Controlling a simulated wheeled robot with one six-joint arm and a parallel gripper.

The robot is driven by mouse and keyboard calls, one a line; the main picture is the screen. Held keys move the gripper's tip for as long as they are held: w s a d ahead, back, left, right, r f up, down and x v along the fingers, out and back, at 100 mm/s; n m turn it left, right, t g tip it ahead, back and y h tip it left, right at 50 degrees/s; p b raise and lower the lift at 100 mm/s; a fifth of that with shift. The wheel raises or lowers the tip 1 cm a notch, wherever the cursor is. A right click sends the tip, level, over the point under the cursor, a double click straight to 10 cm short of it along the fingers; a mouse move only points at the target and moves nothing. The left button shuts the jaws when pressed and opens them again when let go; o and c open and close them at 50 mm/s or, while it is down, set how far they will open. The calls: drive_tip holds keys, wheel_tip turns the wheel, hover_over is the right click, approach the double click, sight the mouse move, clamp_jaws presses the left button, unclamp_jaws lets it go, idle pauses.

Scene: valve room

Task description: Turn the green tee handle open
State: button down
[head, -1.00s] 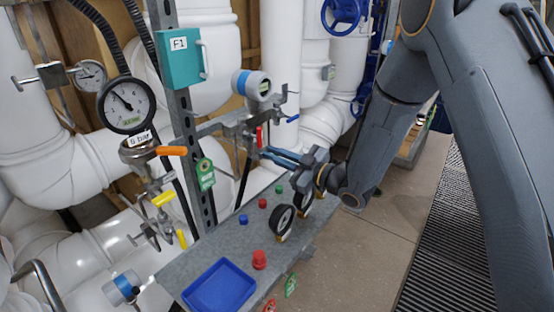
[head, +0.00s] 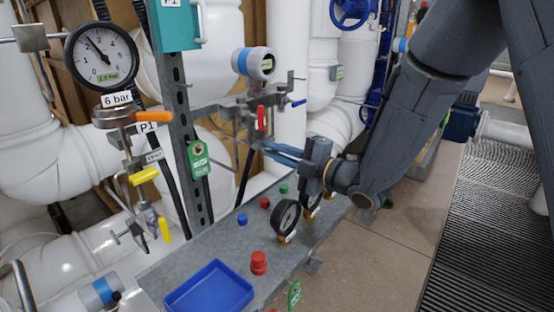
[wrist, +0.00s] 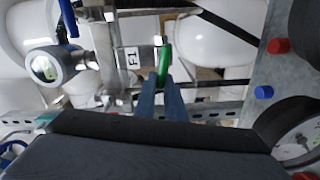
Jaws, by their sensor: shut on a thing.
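The green tee handle (wrist: 165,62) shows in the wrist view as a green bar between and just past my fingertips. My gripper (wrist: 165,85) is shut on it. In the head view my gripper (head: 268,150) reaches left to the small valve manifold (head: 245,105), and the handle is hidden there by the fingers. The manifold also shows in the wrist view (wrist: 108,50). How far the handle is turned is hard to tell.
A red lever (head: 261,118) and a blue lever (head: 298,102) sit close to my fingers. Below is a grey bench with a blue tray (head: 210,290), small caps and black gauges (head: 286,217). A steel post (head: 185,130) stands left.

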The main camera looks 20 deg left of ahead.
drive_tip(key=shift+f+n+b, duration=0.45)
drive_tip(key=shift+n+b, duration=0.65)
drive_tip(key=shift+b, duration=0.2)
drive_tip(key=shift+s, duration=0.1)
drive_tip(key=c, duration=1.8)
unclamp_jaws()
drive_tip(key=shift+c, duration=0.2)
drive_tip(key=shift+r, duration=0.1)
drive_tip(key=b+v, duration=0.1)
drive_tip(key=v, duration=0.6)
drive_tip(key=shift+d, duration=0.4)
drive_tip(key=shift+s, duration=0.1)
